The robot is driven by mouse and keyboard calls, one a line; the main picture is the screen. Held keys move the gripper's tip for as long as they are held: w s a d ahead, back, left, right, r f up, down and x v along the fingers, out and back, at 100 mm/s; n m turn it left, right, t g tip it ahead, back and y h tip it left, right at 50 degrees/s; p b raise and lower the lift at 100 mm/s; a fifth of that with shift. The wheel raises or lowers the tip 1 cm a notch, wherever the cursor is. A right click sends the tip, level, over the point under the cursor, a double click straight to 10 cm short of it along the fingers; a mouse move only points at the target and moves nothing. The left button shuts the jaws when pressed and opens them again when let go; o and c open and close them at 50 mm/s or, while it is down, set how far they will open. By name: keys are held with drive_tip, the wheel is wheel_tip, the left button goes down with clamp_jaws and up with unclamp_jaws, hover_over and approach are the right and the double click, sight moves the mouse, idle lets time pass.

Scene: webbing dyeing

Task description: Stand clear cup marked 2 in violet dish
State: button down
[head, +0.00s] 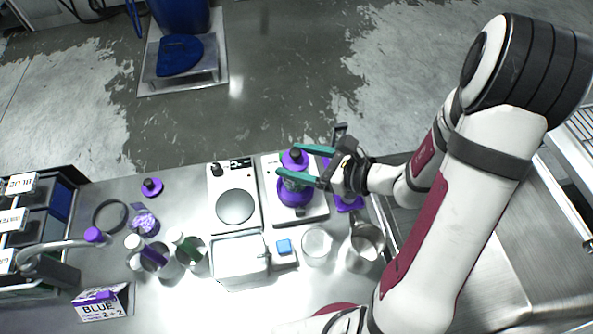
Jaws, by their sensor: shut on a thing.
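I cannot read a 2 on any cup. Another violet piece shows partly behind my gripper.
A pale device with a round plate (235,206) stands left of the vessel. A tap arches at the left, near a box lettered BLUE (100,305).

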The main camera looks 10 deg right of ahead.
sight(308, 172)
drive_tip(key=shift+f, duration=1.55)
drive_tip(key=shift+f, duration=0.15)
unclamp_jaws()
drive_tip(key=v, duration=1.2)
drive_tip(key=s+a+r+n+g, duration=0.4)
drive_tip(key=s+a+n+g, duration=0.2)
drive_tip(key=a+n+g, duration=0.3)
drive_tip(key=s+r+n+h, duration=0.2)
drive_tip(key=s+n+h, duration=0.6)
drive_tip(key=n, duration=0.3)
drive_tip(key=shift+a+n, duration=0.25)
drive_tip(key=shift+n, duration=0.15)
